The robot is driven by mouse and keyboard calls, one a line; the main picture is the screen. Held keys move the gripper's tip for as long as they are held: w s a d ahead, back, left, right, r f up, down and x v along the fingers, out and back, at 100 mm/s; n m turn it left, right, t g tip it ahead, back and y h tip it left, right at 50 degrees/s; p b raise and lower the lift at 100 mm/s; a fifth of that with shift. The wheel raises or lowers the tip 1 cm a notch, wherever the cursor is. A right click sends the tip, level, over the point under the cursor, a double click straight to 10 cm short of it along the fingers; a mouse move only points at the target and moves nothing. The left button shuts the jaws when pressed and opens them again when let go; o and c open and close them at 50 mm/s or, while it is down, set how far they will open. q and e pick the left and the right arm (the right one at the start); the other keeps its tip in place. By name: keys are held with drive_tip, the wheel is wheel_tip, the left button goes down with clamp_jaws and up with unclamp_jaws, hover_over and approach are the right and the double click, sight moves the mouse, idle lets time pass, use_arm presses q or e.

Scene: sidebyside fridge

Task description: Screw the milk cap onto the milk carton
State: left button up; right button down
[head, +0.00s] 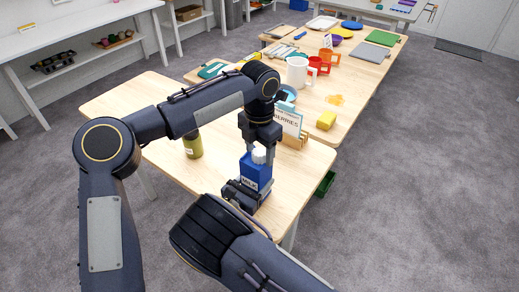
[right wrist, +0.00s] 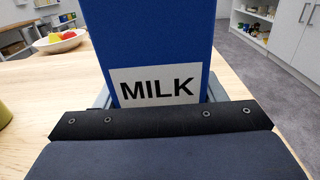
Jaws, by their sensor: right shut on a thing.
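The blue milk carton (head: 257,176) stands upright at the near end of the wooden table. Its MILK label fills the middle of the right wrist view (right wrist: 156,86). My right gripper (head: 244,190) is shut on the lower part of the carton. The white milk cap (head: 259,155) is at the top of the carton; I cannot tell whether it is seated on the neck. My left gripper (head: 260,147) points down from above, with its fingers on either side of the cap. I cannot tell whether they touch it. The carton's top is outside the right wrist view.
A green jar (head: 193,145) stands left of the carton. A sign in a wooden holder (head: 294,138), a yellow block (head: 326,120), a white pitcher (head: 297,71) and red mugs (head: 318,65) are behind. The table's right edge is close to the carton.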

use_arm(q)
drive_tip(key=shift+r, duration=2.25)
drive_tip(key=shift+c, duration=0.5)
